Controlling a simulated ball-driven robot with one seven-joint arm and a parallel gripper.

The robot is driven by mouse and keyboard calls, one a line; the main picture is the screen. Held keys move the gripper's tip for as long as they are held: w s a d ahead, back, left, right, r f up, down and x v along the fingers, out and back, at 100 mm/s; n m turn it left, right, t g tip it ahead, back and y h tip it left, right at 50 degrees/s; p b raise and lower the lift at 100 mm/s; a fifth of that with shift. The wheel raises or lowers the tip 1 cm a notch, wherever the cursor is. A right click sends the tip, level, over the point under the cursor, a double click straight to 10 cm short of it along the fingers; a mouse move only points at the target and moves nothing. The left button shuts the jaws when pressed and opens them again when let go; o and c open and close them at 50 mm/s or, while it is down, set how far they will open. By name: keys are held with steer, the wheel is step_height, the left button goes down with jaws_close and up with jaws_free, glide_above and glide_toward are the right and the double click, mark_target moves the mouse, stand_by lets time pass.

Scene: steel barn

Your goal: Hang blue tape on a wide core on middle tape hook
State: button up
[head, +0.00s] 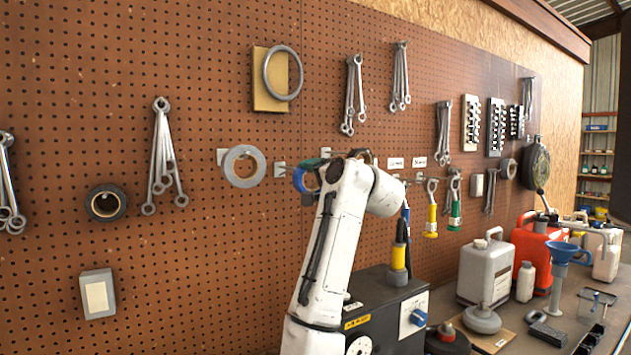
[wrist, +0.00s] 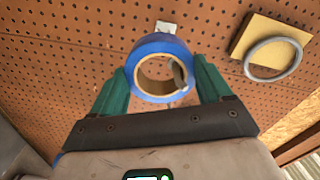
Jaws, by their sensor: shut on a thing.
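The blue tape (wrist: 158,44) is a thick roll with a wide tan core. My gripper (wrist: 160,66) holds it between two green fingers, one on each side. In the head view the tape (head: 299,180) is close to the pegboard, partly hidden by my arm. A small pale hook plate (head: 279,169) shows just left of it; a pale plate (wrist: 167,27) also shows beyond the roll in the wrist view. A grey metal piece (wrist: 180,74) shows within the core opening; I cannot tell whether the core is around the hook.
A grey tape roll (head: 243,181) hangs to the left, a black roll (head: 106,203) farther left. A grey ring (head: 270,72) on a tan board is above. Wrenches (head: 350,95) and yellow and green tools hang nearby. A dark box (head: 380,310) and containers stand at lower right.

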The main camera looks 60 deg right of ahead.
stand_by(0.3)
steer(key=o, duration=1)
steer(key=shift+s, duration=0.1)
steer(key=b+v, duration=0.2)
steer(key=v, duration=0.8)
steer(key=shift+s+b, duration=0.3)
steer(key=shift+b, duration=0.05)
steer(key=shift+a, duration=0.15)
